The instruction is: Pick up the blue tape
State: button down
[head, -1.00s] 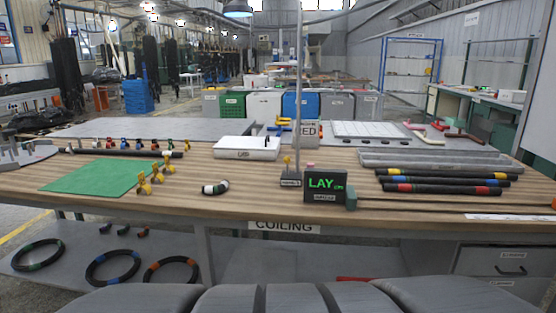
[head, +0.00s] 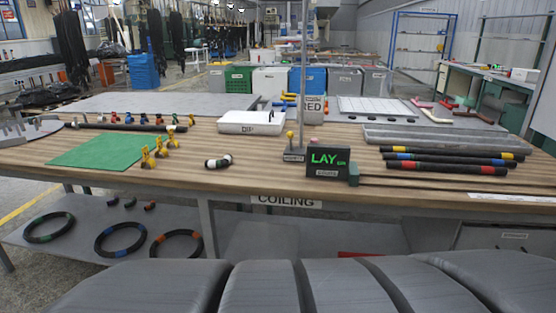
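No separate roll of blue tape can be made out for certain. Blue bands show on a black hose (head: 450,160) in the right-hand stack on the wooden table (head: 250,181) and on a black coil (head: 121,239) on the shelf below. Small coloured pieces (head: 128,118), some blue, stand in a row at the table's back left, too small to tell apart. A short black-and-white curved piece (head: 217,163) lies mid-table. My gripper is not in view.
A green mat (head: 97,151), several yellow clamps, a white box (head: 249,122) and a black LAY sign (head: 327,162) with a pole beside it occupy the tabletop. A grey tray (head: 440,139) lies behind the hoses. The front strip of wood is mostly clear.

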aim_at(129, 117)
jog(key=u, duration=1.15)
